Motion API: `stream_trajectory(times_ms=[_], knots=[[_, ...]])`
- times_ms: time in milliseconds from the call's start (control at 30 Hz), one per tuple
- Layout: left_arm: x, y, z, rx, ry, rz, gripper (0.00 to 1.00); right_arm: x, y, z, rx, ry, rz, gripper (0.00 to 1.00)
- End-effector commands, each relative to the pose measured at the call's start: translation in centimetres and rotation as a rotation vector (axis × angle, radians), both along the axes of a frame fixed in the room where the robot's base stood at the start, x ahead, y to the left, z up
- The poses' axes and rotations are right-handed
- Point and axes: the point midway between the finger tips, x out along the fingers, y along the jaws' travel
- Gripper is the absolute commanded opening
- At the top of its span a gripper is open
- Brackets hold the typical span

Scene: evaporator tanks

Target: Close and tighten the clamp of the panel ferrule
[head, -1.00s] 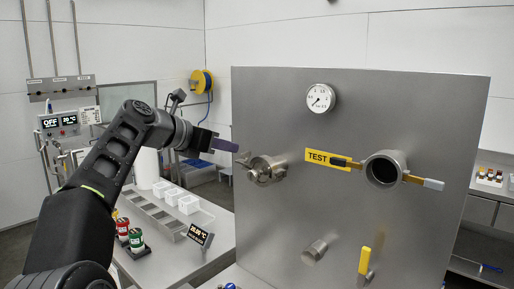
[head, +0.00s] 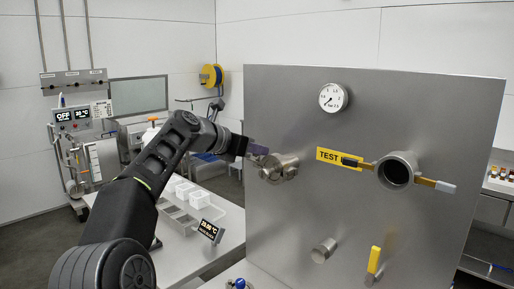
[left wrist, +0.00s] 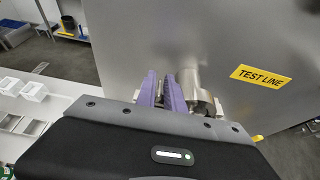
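The panel ferrule (head: 283,168) with its metal clamp sticks out of the left part of the steel panel. In the left wrist view the ferrule (left wrist: 194,84) shows just right of my fingers. My left gripper (head: 257,150), with purple fingers, is at the left side of the ferrule, by the clamp's projecting end. In the left wrist view the gripper's fingers (left wrist: 161,88) are close together with a narrow gap. I cannot tell whether they grip the clamp's end, as the fingers hide it. My right gripper is not in view.
The steel panel (head: 330,220) carries a gauge (head: 334,97), a yellow TEST label (head: 330,158), an open round port (head: 396,172), a lower pipe stub (head: 324,250) and a yellow-handled valve (head: 374,262). A table with white bins (head: 186,192) stands to the left.

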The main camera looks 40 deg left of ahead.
Motion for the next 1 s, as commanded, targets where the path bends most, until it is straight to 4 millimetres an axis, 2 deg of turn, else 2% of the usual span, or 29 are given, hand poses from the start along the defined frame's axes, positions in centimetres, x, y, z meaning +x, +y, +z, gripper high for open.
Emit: stream_trajectory(times_ms=[233,400,1000], knots=[[0.07,-0.01,-0.04,0.000,0.000,0.000,0.13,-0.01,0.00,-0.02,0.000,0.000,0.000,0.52],[0.05,0.00,-0.03,0.000,0.000,0.000,0.00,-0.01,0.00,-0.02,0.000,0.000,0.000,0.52],[0.04,0.01,-0.05,0.000,0.000,0.000,0.00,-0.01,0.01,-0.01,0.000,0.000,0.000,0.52]])
